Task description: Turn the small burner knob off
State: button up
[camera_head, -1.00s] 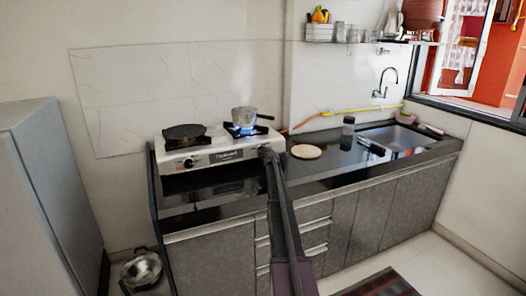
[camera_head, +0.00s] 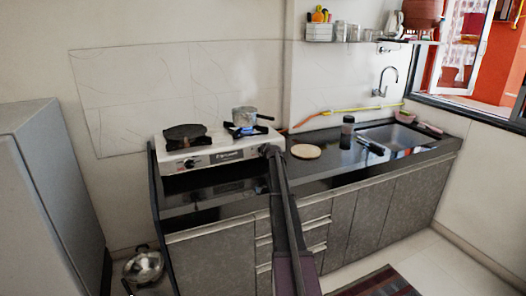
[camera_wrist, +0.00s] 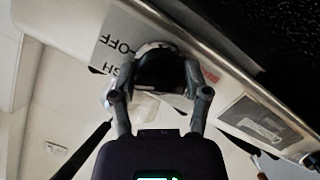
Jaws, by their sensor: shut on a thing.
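A white two-burner stove (camera_head: 228,158) stands on the black counter. Its right knob (camera_wrist: 163,70) is dark with a pale ring behind it, on the panel beside the printed word OFF. My gripper (camera_wrist: 160,92) has a finger on each side of this knob and is shut on it. In the head view my gripper (camera_head: 272,151) is at the right end of the stove front and hides the knob. A blue flame (camera_head: 236,131) burns under a small metal pot (camera_head: 244,117) on the right burner. The left knob (camera_head: 189,163) is free.
A dark flat pan (camera_head: 185,134) sits on the left burner. Right of the stove are a round pale board (camera_head: 306,151), a dark jar (camera_head: 347,126) and a sink (camera_head: 395,137). A yellow and orange hose (camera_head: 345,111) runs along the wall.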

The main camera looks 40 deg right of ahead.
jog(key=m+y, duration=0.1)
jog(key=m, duration=0.3)
jog(key=shift+w+p, duration=0.1)
jog(key=shift+p, duration=0.2)
dwell(0.4)
jog(key=o, duration=1.2)
jog(key=shift+c, duration=0.2)
jog(key=shift+s, duration=0.25)
